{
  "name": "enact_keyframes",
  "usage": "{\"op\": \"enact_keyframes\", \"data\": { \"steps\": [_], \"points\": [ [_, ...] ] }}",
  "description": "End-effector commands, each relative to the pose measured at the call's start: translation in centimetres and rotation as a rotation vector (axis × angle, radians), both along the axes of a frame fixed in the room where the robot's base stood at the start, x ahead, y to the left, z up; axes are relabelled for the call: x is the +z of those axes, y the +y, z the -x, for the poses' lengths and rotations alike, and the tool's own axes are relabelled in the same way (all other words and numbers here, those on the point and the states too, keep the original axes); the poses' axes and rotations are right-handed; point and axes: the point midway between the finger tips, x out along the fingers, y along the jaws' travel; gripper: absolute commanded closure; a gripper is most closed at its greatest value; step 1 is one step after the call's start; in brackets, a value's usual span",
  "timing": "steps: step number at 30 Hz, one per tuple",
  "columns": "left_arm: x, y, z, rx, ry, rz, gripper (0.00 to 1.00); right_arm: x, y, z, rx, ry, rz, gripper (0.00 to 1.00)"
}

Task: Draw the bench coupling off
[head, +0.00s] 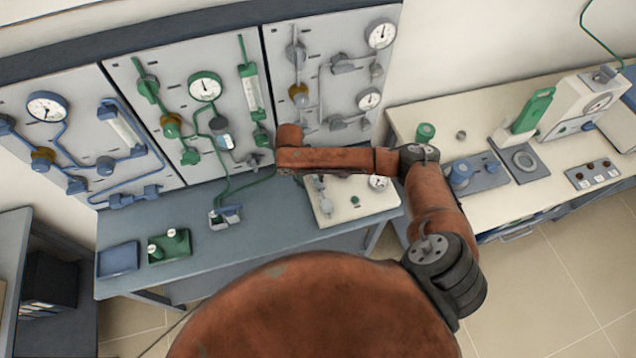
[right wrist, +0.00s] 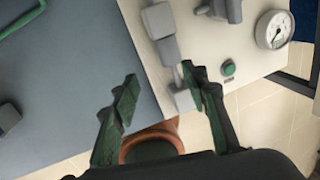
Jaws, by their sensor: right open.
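A cream bench panel (head: 350,205) lies on the blue-grey bench. Near its left edge is a grey fitting (head: 325,205), which I take as the bench coupling. In the right wrist view this grey fitting (right wrist: 170,50) is a line of grey blocks, its lower end close to my right gripper's right finger. My right gripper (right wrist: 160,82) is open, its two dark green fingers apart, with the fitting's lower end near the tips; I cannot tell whether they touch. In the head view my own arm hides most of this gripper. My left gripper is out of view.
Upright panels with gauges and pipes stand behind the bench. A green hose runs to a grey-blue fitting (head: 225,216). A blue tray (head: 118,260) and a green tray (head: 155,252) lie at left. The cream panel also carries a gauge (right wrist: 273,30) and green button (right wrist: 228,69).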

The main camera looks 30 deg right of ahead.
Motion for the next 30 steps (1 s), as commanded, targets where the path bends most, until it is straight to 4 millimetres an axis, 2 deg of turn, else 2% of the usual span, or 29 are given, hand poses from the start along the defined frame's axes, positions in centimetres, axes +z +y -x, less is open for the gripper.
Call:
{"op": "enact_keyframes", "data": {
  "steps": [2, 5, 18, 23, 30],
  "points": [
    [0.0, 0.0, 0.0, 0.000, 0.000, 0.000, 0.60, 0.8, -1.1, -0.7, 0.037, 0.014, 0.021, 0.59],
    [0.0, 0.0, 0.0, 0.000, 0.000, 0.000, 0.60, 0.6, -1.8, -0.9, 0.058, 0.027, 0.031, 0.59],
    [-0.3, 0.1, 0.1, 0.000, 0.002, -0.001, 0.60, -5.3, -3.2, -0.6, 0.060, 0.027, 0.030, 0.59],
    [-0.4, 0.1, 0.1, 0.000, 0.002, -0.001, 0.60, -6.3, -3.5, -0.5, 0.060, 0.026, 0.030, 0.59],
    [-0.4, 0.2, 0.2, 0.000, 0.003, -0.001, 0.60, -6.4, -3.5, -0.5, 0.060, 0.024, 0.029, 0.59]
  ]
}}
